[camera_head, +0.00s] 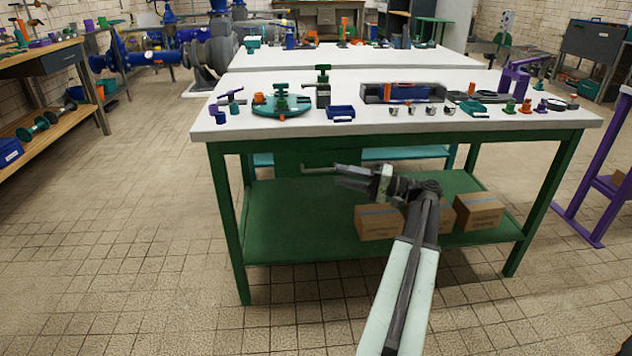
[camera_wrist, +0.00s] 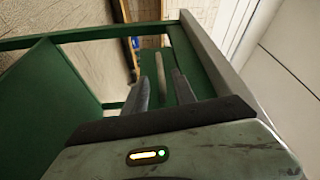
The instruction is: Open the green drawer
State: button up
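The green drawer (camera_head: 290,158) hangs under the front of the white-topped green table and looks shut. Its grey bar handle (camera_head: 318,169) runs sideways across the front; the right part is close to my gripper. My gripper (camera_head: 343,180) reaches left in front of the drawer, at handle height or slightly below. In the wrist view my gripper (camera_wrist: 162,90) has its two grey fingers spread. The grey handle bar (camera_wrist: 161,78) shows between them, with gaps at its sides, so it does not look gripped. The drawer's green front (camera_wrist: 184,62) lies beyond the fingers.
The table's white top (camera_head: 370,125) above my gripper carries valves, bins and small parts. The green lower shelf (camera_head: 300,225) below holds cardboard boxes (camera_head: 378,221). A purple stand (camera_head: 590,200) is at the right. The tiled floor in front and left is clear.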

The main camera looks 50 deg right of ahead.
aim_at(319, 169)
jog(key=x, duration=0.8)
jog(key=shift+p, duration=0.3)
jog(key=shift+c, duration=0.2)
grip_shut()
jog(key=shift+a, duration=0.15)
dwell(0.6)
